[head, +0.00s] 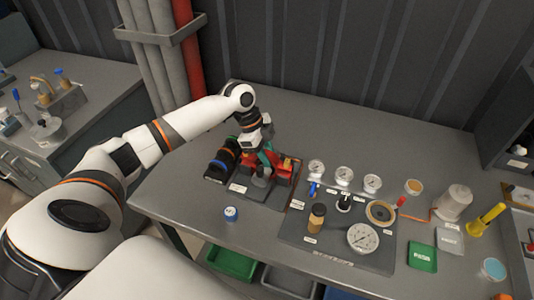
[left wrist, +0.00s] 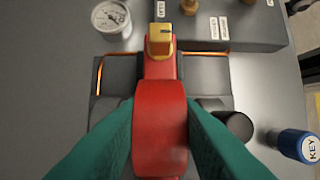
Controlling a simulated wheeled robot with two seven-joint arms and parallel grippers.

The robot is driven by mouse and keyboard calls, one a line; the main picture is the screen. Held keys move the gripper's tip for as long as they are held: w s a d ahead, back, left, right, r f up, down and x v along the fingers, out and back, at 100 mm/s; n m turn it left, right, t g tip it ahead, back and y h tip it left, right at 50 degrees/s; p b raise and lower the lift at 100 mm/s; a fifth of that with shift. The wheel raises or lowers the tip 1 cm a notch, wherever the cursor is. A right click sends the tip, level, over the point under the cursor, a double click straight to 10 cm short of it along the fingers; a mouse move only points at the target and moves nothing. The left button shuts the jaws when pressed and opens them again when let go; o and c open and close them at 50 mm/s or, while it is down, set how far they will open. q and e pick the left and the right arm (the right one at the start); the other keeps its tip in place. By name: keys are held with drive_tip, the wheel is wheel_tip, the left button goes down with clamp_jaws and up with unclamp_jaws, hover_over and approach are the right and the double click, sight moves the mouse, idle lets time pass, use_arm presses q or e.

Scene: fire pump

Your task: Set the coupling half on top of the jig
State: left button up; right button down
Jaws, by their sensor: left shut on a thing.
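My left gripper (head: 265,158) is low over the dark base with red parts (head: 284,170). In the left wrist view its teal fingers (left wrist: 160,135) are closed against both sides of a broad red piece (left wrist: 160,112). I cannot tell whether this is the coupling half or part of the jig. A brass-coloured fitting (left wrist: 160,40) sits just beyond it. The grey base (left wrist: 110,80) lies below, and I cannot tell whether the red piece touches it. A dark cylinder (left wrist: 238,126) stands beside it. My right gripper is not in view.
A gauge panel (head: 290,234) stands to the right. The bench behind is clear.

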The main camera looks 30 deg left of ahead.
use_arm(q)
drive_tip(key=shift+f, duration=0.25)
drive_tip(key=o, duration=0.7)
drive_tip(key=shift+r, duration=0.1)
drive_tip(key=shift+r+p, duration=1.7)
drive_tip(key=shift+p, duration=0.1)
drive_tip(key=o, duration=0.6)
drive_tip(key=shift+o, duration=0.3)
drive_tip(key=shift+f, duration=0.1)
